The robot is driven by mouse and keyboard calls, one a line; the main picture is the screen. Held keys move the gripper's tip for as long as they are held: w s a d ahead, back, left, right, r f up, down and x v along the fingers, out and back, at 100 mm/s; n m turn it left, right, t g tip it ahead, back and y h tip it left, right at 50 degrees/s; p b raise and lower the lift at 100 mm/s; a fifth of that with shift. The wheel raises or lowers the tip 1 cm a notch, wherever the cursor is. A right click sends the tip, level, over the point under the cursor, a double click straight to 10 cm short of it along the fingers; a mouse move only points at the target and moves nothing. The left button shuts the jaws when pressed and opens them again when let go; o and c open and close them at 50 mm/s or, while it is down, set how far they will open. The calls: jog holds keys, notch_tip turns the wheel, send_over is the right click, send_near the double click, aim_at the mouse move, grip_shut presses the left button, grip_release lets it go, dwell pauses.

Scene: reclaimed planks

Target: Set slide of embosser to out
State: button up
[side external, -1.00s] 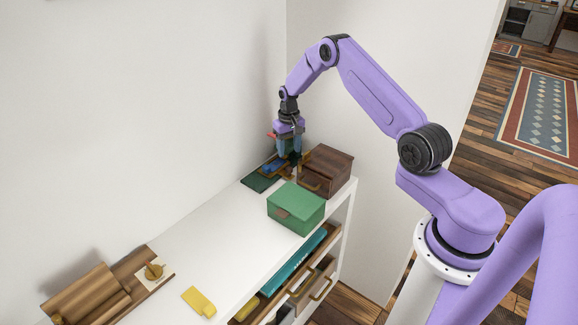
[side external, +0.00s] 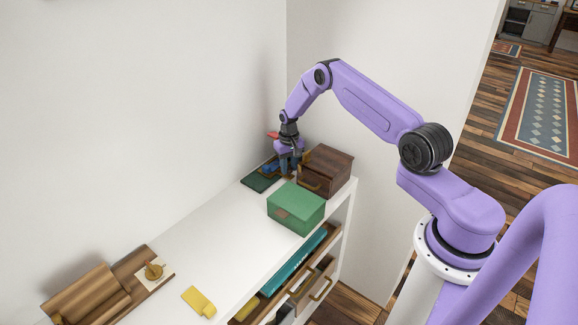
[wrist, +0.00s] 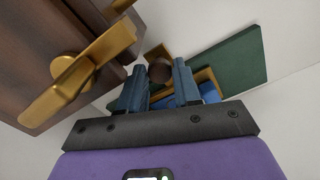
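The embosser seems to be the item at the shelf's far end, largely hidden by my gripper in the side view. A dark green plate (side external: 260,183) and a small blue part (side external: 270,168) show there. In the wrist view I see the green plate (wrist: 235,62), the blue part (wrist: 208,90) and gold-brown strips around it. A round dark brown knob (wrist: 160,72) appears between my fingertips; contact cannot be made out. My gripper (side external: 291,170) points down over this spot with its blue fingers apart. It also shows in the wrist view (wrist: 160,78).
A brown wooden box (side external: 327,170) with a gold latch stands right beside my gripper; the latch (wrist: 85,75) looms close in the wrist view. A green box (side external: 296,207) is nearer. The white shelf top (side external: 205,240) is clear in the middle. Walls close off the back.

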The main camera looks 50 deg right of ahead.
grip_shut()
jog(key=a, duration=0.7)
jog(key=shift+a, duration=0.1)
jog(key=o, duration=0.5)
grip_release()
jog(key=shift+o, duration=0.2)
jog(key=shift+r, duration=0.5)
notch_tip(320, 180, up, 16)
jog(key=shift+r, duration=0.2)
